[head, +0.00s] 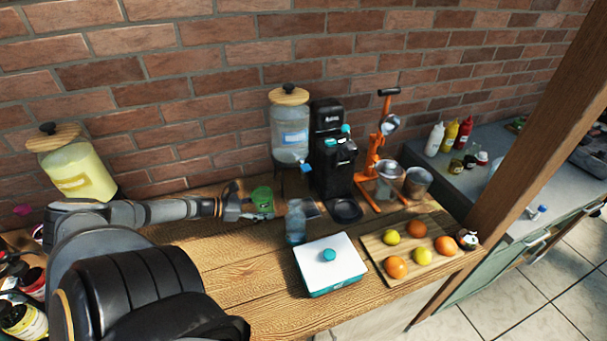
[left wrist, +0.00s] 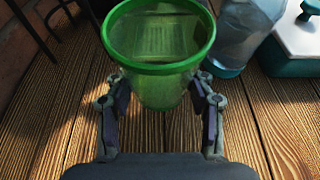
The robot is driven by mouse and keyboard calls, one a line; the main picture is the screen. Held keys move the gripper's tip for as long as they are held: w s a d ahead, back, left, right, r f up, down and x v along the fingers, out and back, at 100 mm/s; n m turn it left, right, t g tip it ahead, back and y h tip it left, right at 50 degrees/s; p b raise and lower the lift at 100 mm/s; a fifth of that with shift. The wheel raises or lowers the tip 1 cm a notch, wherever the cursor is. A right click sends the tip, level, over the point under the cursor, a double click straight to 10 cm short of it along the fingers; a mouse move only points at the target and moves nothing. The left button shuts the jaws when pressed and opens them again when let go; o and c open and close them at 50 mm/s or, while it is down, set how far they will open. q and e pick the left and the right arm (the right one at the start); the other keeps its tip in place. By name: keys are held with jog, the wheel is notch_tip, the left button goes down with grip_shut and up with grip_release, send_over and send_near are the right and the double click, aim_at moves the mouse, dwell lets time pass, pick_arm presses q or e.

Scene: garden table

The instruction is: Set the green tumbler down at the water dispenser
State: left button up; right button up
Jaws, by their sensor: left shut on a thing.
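The green tumbler (head: 262,199) is upright at the end of my left arm, left of and in front of the water dispenser. My left gripper (head: 245,203) is shut on it; in the left wrist view the fingers (left wrist: 160,98) press both sides of the tumbler (left wrist: 158,60), which looks empty. I cannot tell whether its base touches the table. The water dispenser (head: 289,135) is a clear jar with a wooden lid, a blue tap (head: 306,167) and a dark stand against the brick wall. The space under the tap looks free of cups. My right gripper is not in view.
A clear bluish vessel (head: 295,222) stands right of the tumbler. A black coffee machine (head: 331,150) is right of the dispenser. A white and teal box (head: 330,275) and a fruit board (head: 432,268) lie in front. A yellow-filled jar (head: 78,172) stands left.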

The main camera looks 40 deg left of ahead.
pick_arm(q)
jog(key=b, duration=0.7)
send_near(303, 205)
jog(key=w+d, duration=0.1)
jog(key=d, duration=0.1)
jog(key=w+d+r, duration=0.1)
jog(key=w, duration=0.1)
jog(key=shift+d, duration=0.35)
jog(key=w+b, duration=0.1)
jog(key=w+d+b, duration=0.1)
jog(key=w+b, duration=0.1)
jog(key=shift+d+r+b, duration=0.3)
jog(key=shift+b, duration=0.05)
jog(key=shift+w+d+r, duration=0.1)
jog(key=shift+w, duration=0.15)
jog(key=shift+w+r, duration=0.1)
jog(key=shift+r, duration=0.1)
notch_tip(303, 205, down, 4)
jog(key=b, duration=0.4)
jog(key=shift+r, duration=0.25)
jog(key=shift+f, duration=0.2)
jog(key=o, duration=1.4)
jog(key=shift+o, duration=0.2)
